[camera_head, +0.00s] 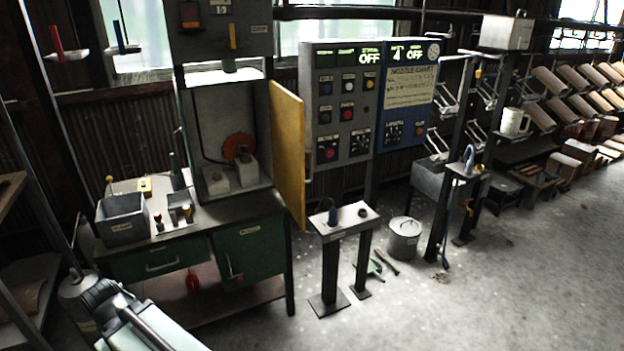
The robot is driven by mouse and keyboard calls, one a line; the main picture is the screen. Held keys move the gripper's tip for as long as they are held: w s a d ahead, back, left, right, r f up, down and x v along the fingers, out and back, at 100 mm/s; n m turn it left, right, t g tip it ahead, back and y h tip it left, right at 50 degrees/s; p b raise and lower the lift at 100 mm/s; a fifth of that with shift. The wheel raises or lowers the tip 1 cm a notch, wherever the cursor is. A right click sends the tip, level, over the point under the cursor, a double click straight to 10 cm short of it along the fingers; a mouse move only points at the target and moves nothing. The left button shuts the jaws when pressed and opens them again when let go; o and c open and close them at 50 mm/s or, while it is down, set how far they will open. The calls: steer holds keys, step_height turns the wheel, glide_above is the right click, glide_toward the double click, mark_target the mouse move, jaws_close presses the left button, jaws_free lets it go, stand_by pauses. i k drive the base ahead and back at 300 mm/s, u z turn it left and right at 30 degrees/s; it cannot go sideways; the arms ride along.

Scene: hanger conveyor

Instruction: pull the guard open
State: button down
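The guard (287,150) is a yellow-orange panel at the right edge of a grey machine cabinet (201,118). It stands swung outward at an angle, and the cabinet front is uncovered. Inside show an orange-brown wheel (238,146) and pale blocks. I cannot make out a handle on the guard. Part of my arm shows at the lower left, well apart from the guard and in front of the green bench. My gripper is not visible.
The cabinet stands on a green bench (250,252) holding a grey bin (122,219). A control panel (338,103) stands behind and right of the guard. A small pedestal table (345,222) and a bucket (404,238) stand to the right. The floor at the lower right is clear.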

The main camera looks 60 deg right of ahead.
mark_target(287, 110)
steer(key=u, duration=0.15)
steer(key=i, duration=0.95)
steer(key=z, duration=0.1)
